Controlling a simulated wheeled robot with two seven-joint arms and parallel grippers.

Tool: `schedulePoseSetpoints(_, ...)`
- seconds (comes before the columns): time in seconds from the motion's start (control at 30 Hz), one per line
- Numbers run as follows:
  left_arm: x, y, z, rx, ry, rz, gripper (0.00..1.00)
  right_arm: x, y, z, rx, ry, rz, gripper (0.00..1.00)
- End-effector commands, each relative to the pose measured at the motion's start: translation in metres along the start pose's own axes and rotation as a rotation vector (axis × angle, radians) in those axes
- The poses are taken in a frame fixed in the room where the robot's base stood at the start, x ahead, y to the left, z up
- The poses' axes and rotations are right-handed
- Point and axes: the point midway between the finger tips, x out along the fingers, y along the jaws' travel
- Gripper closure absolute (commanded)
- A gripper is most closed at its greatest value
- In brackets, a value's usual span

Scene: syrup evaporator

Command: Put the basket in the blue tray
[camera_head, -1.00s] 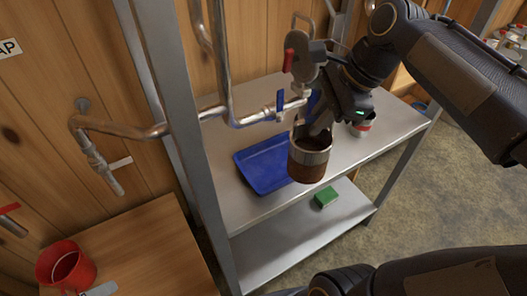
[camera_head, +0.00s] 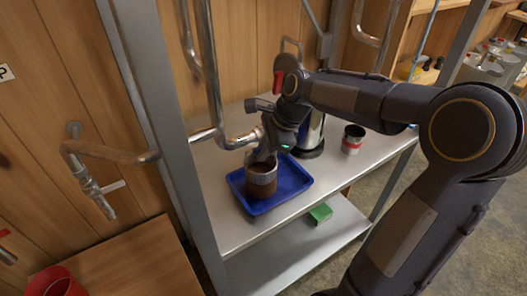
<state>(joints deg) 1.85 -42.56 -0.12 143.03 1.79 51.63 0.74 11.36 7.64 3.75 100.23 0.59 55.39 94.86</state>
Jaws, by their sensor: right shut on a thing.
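The basket (camera_head: 262,184), a brown cylinder with a metallic band at its top, is at the left part of the blue tray (camera_head: 294,186). My right gripper (camera_head: 264,160) is shut on its upper part from above. The basket looks upright and within the tray's outline; I cannot tell whether its bottom touches the tray floor. The tray lies on the metal shelf's upper level, and its rim shows on the right and front. The gripper and wrist hide part of the basket's top. My left gripper is not in view.
A metal pot (camera_head: 311,135) stands behind my wrist, with a red-and-white can (camera_head: 352,139) to its right. Pipes (camera_head: 213,100) and a shelf post (camera_head: 150,100) stand on the left. A green block (camera_head: 320,213) is on the lower shelf.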

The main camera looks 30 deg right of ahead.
Motion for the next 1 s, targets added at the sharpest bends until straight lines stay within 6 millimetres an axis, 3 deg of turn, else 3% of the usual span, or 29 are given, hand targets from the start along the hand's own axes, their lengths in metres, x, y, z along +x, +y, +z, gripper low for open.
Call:
schedulePoseSetpoints(0.47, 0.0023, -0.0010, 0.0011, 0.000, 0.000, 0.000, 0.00, 0.0114, 0.0028, -0.0045, 0.000, -0.001, -0.001, 1.00)
schedulePoseSetpoints(0.5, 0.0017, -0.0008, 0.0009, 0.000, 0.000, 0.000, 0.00, 0.0110, 0.0028, -0.0044, 0.000, -0.001, -0.001, 0.85)
schedulePoseSetpoints(0.63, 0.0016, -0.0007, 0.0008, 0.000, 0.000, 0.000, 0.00, 0.0107, 0.0027, -0.0043, 0.000, -0.001, -0.001, 0.68)
schedulePoseSetpoints(1.0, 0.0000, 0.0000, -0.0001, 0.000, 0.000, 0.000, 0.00, 0.0050, 0.0015, -0.0030, -0.001, -0.001, -0.003, 0.67)
